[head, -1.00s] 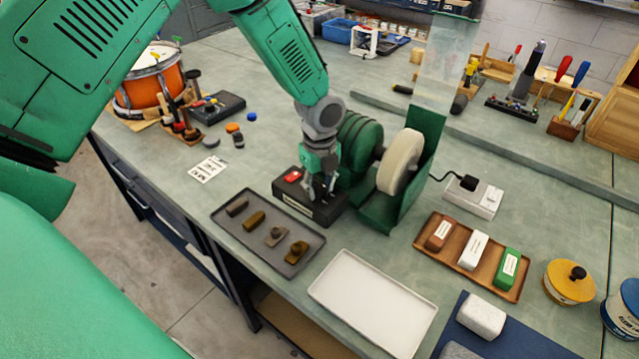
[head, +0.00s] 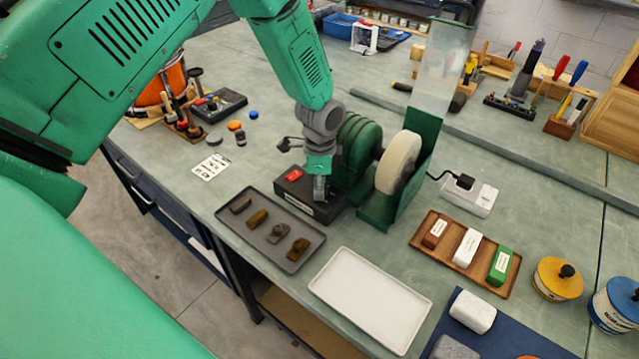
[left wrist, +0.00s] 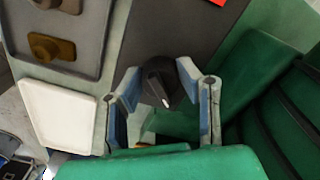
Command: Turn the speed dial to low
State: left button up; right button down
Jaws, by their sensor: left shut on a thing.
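The speed dial (left wrist: 160,82) is a black knob with a pale pointer line, seen in the left wrist view. It sits on the dark control box (head: 294,196) of the green grinder (head: 361,150). My left gripper (left wrist: 160,78) has its fingers on both sides of the knob and is shut on it. In the head view my left gripper (head: 319,188) is over the right part of the box and hides the dial. A red switch (head: 294,175) is on the box's left part. My right gripper is not in view.
A dark tray (head: 236,232) with several small metal parts and an empty white tray (head: 345,330) lie in front. A wooden tray (head: 437,257) with three blocks is to the right. The grinder's pale wheel (head: 398,162) stands close to the gripper.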

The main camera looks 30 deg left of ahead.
pick_arm(q)
jog(key=n, duration=0.5)
jog(key=shift+d+n+p, duration=0.15)
jog(key=shift+n+p, duration=0.15)
jog(key=shift+p, duration=0.05)
jog(key=n, duration=0.3)
jog(key=shift+w+n, duration=0.1)
jog(key=shift+n, duration=1.1)
jog(key=o, duration=1.1)
jog(key=shift+o, duration=0.2)
